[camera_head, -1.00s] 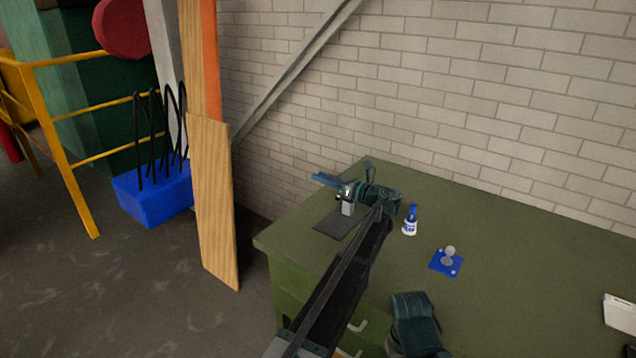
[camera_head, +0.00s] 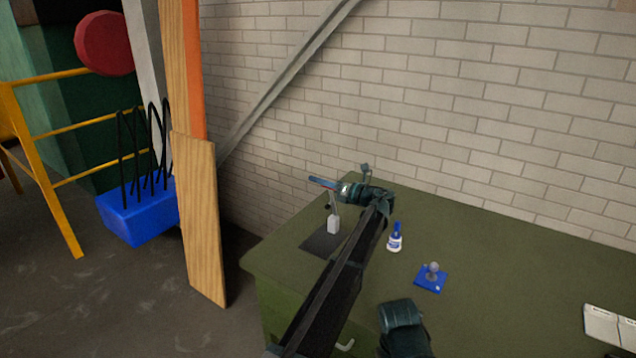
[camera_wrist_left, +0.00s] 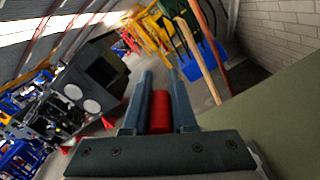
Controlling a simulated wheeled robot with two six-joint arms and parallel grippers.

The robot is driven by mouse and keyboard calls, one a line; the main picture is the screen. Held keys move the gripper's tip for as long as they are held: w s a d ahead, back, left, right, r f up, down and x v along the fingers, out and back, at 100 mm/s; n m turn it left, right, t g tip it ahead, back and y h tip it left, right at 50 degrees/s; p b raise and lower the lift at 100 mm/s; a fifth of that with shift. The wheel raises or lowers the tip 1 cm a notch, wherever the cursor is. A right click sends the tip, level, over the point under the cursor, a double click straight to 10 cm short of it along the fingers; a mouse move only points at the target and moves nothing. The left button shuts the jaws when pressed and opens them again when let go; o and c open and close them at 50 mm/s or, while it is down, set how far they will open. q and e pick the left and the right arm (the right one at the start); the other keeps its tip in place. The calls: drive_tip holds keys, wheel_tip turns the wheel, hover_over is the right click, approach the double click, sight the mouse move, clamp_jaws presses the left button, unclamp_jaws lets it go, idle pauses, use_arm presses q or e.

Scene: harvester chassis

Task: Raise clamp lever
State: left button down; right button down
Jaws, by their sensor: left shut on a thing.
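The toggle clamp (camera_head: 333,224) stands on a dark plate (camera_head: 317,243) at the left end of the green workbench. It shows a pale grey block and a thin upright part above it. My left gripper (camera_head: 323,182) is above the clamp, with its blue fingers pointing left. In the left wrist view, the fingers are closed around a red grip (camera_wrist_left: 160,111), which looks like the clamp lever's handle. In the head view the gripper mostly hides this grip.
A blue-capped white bottle (camera_head: 395,238) and a blue plate with a grey knob (camera_head: 432,271) stand on the green bench (camera_head: 490,260) to the right. A brick wall (camera_head: 480,120) is behind. A wooden board (camera_head: 200,220) and a blue bin (camera_head: 140,215) are at left.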

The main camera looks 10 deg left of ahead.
use_arm(q)
drive_tip(key=shift+w+d+f, duration=0.1)
drive_tip(key=shift+d+f, duration=0.05)
drive_tip(key=c, duration=0.7)
unclamp_jaws()
drive_tip(key=shift+w+f, duration=0.1)
drive_tip(key=shift+w, duration=0.05)
drive_tip(key=shift+c, duration=0.2)
